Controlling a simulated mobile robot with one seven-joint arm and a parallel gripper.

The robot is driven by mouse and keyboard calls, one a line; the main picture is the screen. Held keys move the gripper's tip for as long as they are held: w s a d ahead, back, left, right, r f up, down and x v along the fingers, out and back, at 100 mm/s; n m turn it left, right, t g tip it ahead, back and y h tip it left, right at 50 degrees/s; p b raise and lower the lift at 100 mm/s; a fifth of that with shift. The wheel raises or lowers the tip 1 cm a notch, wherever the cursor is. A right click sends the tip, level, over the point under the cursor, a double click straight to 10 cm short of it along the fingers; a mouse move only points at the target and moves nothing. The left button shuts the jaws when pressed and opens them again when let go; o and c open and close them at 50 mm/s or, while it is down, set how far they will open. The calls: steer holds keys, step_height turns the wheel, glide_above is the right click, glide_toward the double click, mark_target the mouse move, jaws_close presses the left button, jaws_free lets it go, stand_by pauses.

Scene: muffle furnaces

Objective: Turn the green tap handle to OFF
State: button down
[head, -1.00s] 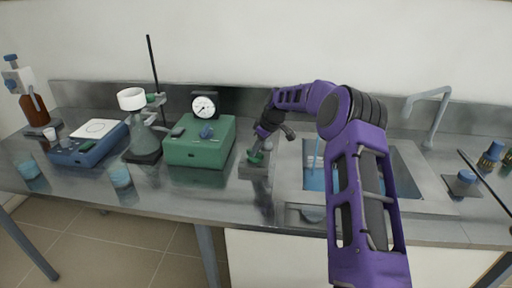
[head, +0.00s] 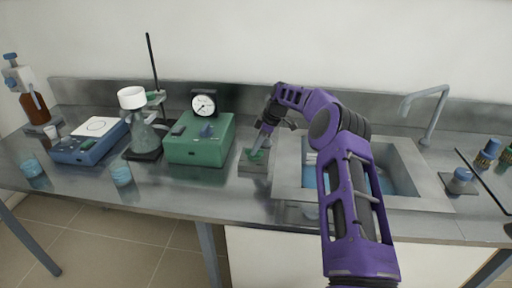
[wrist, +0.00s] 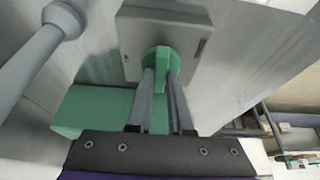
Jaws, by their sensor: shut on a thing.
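The green tap handle (wrist: 161,66) shows in the wrist view, on a grey square base plate (wrist: 135,24). In the head view the green handle (head: 256,154) sits on the bench just left of the sink, partly hidden by my gripper (head: 263,146). In the wrist view my gripper (wrist: 162,75) has its two grey fingers on either side of the handle's upright bar, shut on it. I cannot read any ON or OFF marking. A stream of water is not clear in the head view now.
The sink (head: 430,190) with water and a grey faucet (head: 437,110) lies to the right. A green box with a gauge (head: 203,147) stands close on the left. A flask (head: 139,135) and a blue hotplate (head: 88,148) are farther left.

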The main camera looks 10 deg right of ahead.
steer(key=c, duration=0.8)
jaws_free()
steer(key=shift+d+r, duration=0.1)
steer(key=v, duration=1.7)
steer(key=shift+r+p, duration=0.15)
steer(key=shift+p, duration=0.15)
